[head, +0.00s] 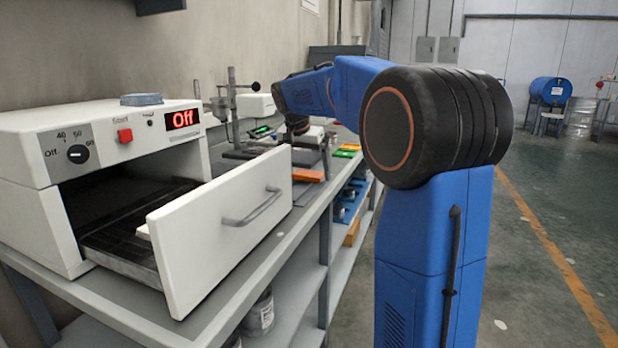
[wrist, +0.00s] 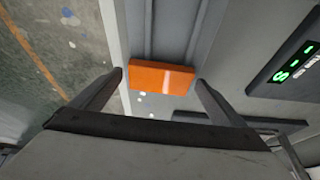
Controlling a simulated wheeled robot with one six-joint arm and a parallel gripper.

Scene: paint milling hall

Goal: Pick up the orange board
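The orange board (wrist: 162,77) is a small glossy block in the middle of the wrist view, lying on a grey surface near the bench edge. In the head view an orange board (head: 308,175) lies on the bench just behind the open drawer. My gripper (wrist: 160,78) is open in the wrist view, one finger near each end of the orange board. I see no clear contact with it. In the head view my gripper's fingers are hard to make out behind the drawer front.
A white oven (head: 100,150) reading "Off" has its drawer (head: 225,240) pulled out towards the bench front. Green (head: 343,154) and other small boards lie farther along. A dark device with a green display (wrist: 290,68) sits right of the board in the wrist view. Floor is open at right.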

